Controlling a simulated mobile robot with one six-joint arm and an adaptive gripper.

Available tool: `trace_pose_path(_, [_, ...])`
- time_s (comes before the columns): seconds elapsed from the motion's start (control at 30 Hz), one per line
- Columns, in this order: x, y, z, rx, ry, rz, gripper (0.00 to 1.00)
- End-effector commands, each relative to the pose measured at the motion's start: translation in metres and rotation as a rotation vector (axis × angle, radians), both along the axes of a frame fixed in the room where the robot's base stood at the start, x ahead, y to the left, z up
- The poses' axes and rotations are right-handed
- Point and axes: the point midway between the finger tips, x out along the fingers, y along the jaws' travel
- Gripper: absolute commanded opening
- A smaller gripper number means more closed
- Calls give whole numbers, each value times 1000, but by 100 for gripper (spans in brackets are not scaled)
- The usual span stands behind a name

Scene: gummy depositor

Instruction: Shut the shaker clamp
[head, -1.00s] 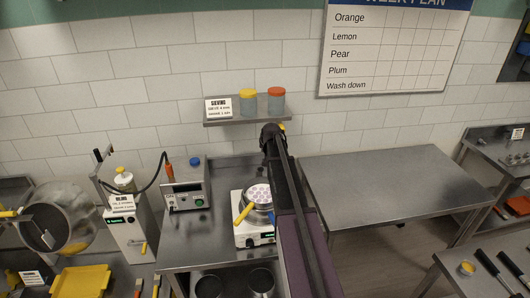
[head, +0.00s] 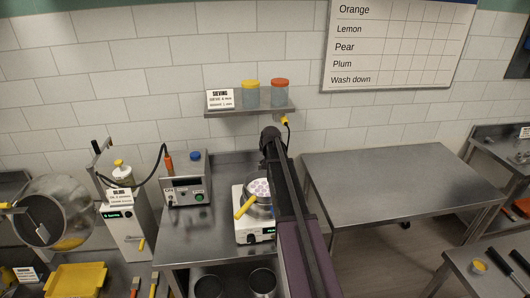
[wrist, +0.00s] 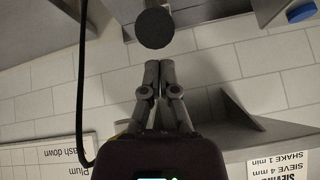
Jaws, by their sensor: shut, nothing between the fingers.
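The shaker (head: 243,220) is a small white machine on the steel bench in the head view. A round sieve with pale pink discs (head: 259,188) sits on top. A yellow handle (head: 245,207), apparently the clamp's lever, slants down to the left at its front-left side. My arm covers the shaker's right part, so the rest of the clamp is hidden. My gripper (wrist: 160,66) is shut and empty in the wrist view, seen upside down against the tiled wall. My arm hides it in the head view. The shaker cannot be made out in the wrist view.
A shelf (head: 222,113) with two jars and a sieving sign (head: 220,99) is on the wall behind. A control box (head: 185,182) stands left of the shaker. A bare steel table (head: 395,180) is at right. A dark round disc (wrist: 154,28) shows near my fingertips.

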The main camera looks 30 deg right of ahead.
Motion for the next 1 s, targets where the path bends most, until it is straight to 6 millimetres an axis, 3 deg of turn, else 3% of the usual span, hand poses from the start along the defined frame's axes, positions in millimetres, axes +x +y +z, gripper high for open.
trace_pose_path(0.63, [-6,5,-9,0,0,0,0])
trace_pose_path(1.0, [-13,-4,-12,-7,-25,-11,0])
